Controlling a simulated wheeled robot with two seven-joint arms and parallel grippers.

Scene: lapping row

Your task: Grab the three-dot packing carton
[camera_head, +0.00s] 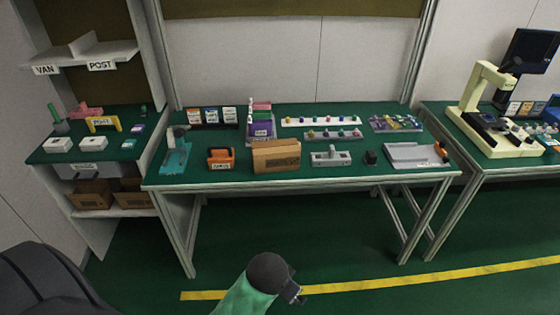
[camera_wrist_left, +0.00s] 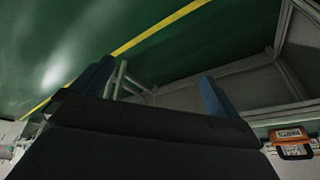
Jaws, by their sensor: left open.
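Brown cartons (camera_head: 90,195) (camera_head: 130,188) sit on the lower shelf of the left rack, and a long brown carton (camera_head: 276,156) stands on the front of the middle bench. The dots on any of these are too small to make out, so I cannot tell which is the three-dot carton. My left gripper (camera_head: 290,292) is low in front of the bench, over the floor and well apart from every carton. In the left wrist view its two blue fingers (camera_wrist_left: 155,75) are spread with nothing between them. My right gripper is not in view.
An orange holder (camera_head: 221,158), a teal tool (camera_head: 175,152) and a grey fixture (camera_head: 333,157) stand along the middle bench (camera_head: 210,181). White boxes (camera_head: 58,145) lie on the left rack. A microscope (camera_head: 490,105) stands on the right bench. The floor in front is clear.

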